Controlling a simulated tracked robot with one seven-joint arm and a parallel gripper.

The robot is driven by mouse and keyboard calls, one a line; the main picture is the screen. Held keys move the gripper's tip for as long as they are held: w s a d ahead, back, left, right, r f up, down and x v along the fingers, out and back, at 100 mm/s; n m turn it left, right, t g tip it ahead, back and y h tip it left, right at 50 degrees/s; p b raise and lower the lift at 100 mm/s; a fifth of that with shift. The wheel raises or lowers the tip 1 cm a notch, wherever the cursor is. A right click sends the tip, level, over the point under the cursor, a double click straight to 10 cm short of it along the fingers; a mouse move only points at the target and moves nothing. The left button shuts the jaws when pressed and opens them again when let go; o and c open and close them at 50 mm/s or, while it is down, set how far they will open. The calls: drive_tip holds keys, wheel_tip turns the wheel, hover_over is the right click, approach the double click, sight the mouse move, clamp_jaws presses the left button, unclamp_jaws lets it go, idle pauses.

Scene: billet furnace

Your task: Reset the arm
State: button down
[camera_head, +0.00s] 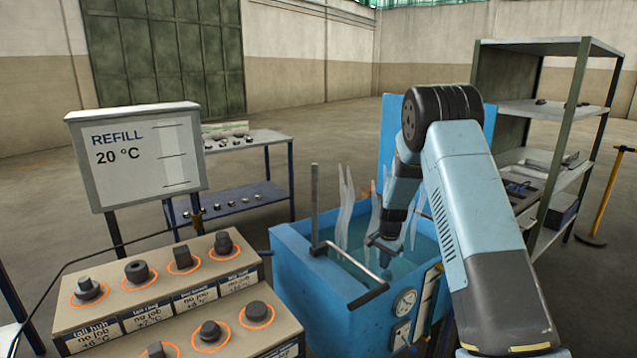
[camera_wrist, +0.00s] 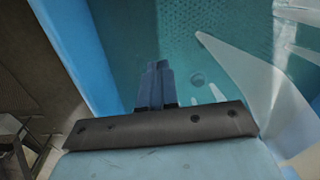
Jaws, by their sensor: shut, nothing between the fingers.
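My arm reaches forward and bends down over a blue open tank (camera_head: 300,265) with teal water in it. I cannot tell whether the fingertips touch the water.
White steam-like wisps (camera_head: 345,210) rise from the tank. A handle frame (camera_head: 315,210) stands at its near left rim. A panel of labelled parts (camera_head: 160,290), a REFILL screen (camera_head: 135,155), a low rack (camera_head: 240,190), shelves (camera_head: 550,110) and a yellow-handled hammer (camera_head: 603,200) stand around it.

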drive_tip(key=s+r+n+t, duration=0.1)
drive_tip(key=s+r, duration=0.5)
drive_tip(key=r, duration=0.4)
drive_tip(key=s+r+n+t, duration=0.1)
drive_tip(key=s+r+n, duration=0.1)
drive_tip(key=s+r, duration=0.55)
drive_tip(key=s+r+n, duration=0.1)
drive_tip(key=s+r, duration=0.4)
drive_tip(key=r, duration=0.7)
drive_tip(key=s+r+n+t, duration=0.1)
drive_tip(key=s+r+n, duration=0.1)
drive_tip(key=s, duration=1.1)
drive_tip(key=s+d+r+n+t, duration=0.1)
drive_tip(key=s+r+n, duration=0.2)
drive_tip(key=s, duration=1.1)
wheel_tip(320, 180, up, 2)
drive_tip(key=shift+s+r+t, duration=0.1)
drive_tip(key=shift+s+t, duration=0.05)
drive_tip(key=shift+t, duration=0.25)
